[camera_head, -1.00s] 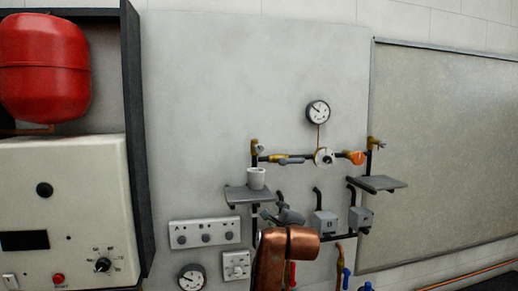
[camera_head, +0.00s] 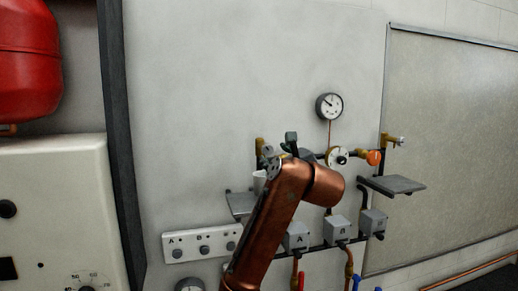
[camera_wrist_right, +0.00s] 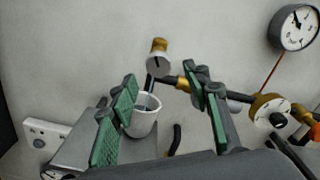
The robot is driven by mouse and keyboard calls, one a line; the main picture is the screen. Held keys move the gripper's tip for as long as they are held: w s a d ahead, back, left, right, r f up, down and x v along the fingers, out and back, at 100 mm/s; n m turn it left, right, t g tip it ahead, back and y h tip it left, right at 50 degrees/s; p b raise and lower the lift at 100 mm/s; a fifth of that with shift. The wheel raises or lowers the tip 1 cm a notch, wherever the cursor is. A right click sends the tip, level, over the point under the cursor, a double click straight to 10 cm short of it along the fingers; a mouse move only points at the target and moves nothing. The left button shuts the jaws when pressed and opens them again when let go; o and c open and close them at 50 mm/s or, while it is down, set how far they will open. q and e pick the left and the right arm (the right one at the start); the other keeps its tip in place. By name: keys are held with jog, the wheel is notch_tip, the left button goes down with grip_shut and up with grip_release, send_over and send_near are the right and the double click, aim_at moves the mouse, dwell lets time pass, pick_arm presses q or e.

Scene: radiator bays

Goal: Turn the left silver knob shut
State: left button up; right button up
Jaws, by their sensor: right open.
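The left silver knob (camera_wrist_right: 158,64) sits on a brass valve at the left end of the pipe. In the right wrist view it shows between and beyond my finger pads, apart from them. In the head view its brass valve (camera_head: 259,145) shows beside my fingers, and I cannot make out the knob clearly. My right gripper (camera_wrist_right: 164,88) is open and empty, one green-padded finger on each side of the view. It also shows in the head view (camera_head: 281,152), in front of the pipe's left part. My left gripper is not in view.
A white cup (camera_wrist_right: 143,116) stands on a grey shelf (camera_wrist_right: 80,148) below the knob, close to my left-hand finger. A round gauge (camera_head: 329,106), a white dial (camera_head: 337,158), an orange knob (camera_head: 374,158) and a right silver knob (camera_head: 398,141) lie to the right. The wall above is clear.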

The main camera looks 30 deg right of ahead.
aim_at(268, 150)
jog(key=shift+w+d+r, duration=0.1)
jog(key=shift+w+d, duration=0.05)
jog(key=shift+w, duration=0.3)
jog(key=p+x, duration=0.2)
jog(key=x, duration=0.1)
jog(key=shift+w+r, duration=0.1)
jog(key=shift+w, duration=0.25)
jog(key=shift+w+p, duration=0.35)
jog(key=shift+w, duration=0.8)
jog(key=shift+w+d, duration=0.1)
jog(key=shift+w, duration=0.05)
jog(key=shift+d, duration=0.1)
jog(key=shift+c, duration=1.4)
jog(key=c, duration=0.9)
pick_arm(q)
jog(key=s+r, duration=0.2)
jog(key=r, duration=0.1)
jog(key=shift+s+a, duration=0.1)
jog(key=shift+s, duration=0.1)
